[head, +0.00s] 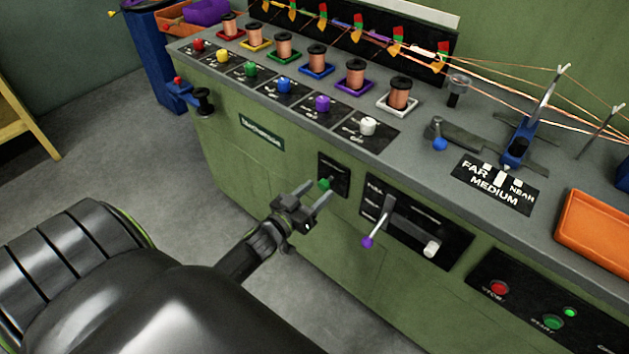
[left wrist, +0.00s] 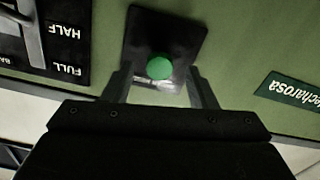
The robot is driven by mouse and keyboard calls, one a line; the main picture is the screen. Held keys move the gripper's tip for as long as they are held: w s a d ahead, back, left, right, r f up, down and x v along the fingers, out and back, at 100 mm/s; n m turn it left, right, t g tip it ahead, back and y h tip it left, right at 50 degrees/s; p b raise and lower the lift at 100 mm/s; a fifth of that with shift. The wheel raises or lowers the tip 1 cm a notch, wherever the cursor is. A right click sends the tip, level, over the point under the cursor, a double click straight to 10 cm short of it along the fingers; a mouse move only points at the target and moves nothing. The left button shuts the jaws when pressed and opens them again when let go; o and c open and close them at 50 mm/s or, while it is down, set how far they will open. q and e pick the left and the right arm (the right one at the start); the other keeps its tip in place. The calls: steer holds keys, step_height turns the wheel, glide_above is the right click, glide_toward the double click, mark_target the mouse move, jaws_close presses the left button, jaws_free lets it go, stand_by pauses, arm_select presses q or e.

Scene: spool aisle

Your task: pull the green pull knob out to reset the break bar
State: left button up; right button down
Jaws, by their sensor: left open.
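The green pull knob (head: 324,184) sits on a black plate (head: 341,172) on the green front panel of the machine. In the left wrist view the knob (left wrist: 160,68) is round and lies between my two fingertips. My left gripper (head: 314,197) is open, its fingers pointing at the panel, one on each side of the knob. In the left wrist view there are gaps between the knob and both fingers (left wrist: 158,82). How far the knob stands out from its plate is hard to tell. My right gripper is not in view.
Right of the knob is a lever panel with a purple-tipped lever (head: 368,241) and a white knob (head: 431,249). Further right are red (head: 499,288) and green buttons. Copper spools and coloured knobs line the top. An orange tray (head: 597,231) sits at the right.

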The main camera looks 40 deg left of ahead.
arm_select(q)
steer(key=s+a+b, duration=0.1)
steer(key=s, duration=1.6)
steer(key=shift+s+a, duration=0.2)
steer(key=s+a+f+g+y+p, duration=0.2)
steer(key=s+f+g, duration=0.2)
steer(key=f, duration=0.7)
steer(key=s+a+f+g+y+p, duration=0.1)
steer(key=s+f+g+p, duration=0.2)
steer(key=f, duration=0.9)
steer(key=s+d+f+g+p, duration=0.1)
steer(key=s+d+f+g, duration=0.2)
steer(key=s, duration=0.6)
steer(key=s+d+f+g+p, duration=0.1)
steer(key=s+d+f+g, duration=0.3)
steer(key=s+f+g, duration=0.2)
step_height(320, 180, down, 3)
steer(key=s, duration=0.2)
steer(key=shift+s+r+m+g+h, duration=0.15)
steer(key=shift+s+m+g+h, duration=0.2)
steer(key=shift+m+g+h, duration=0.05)
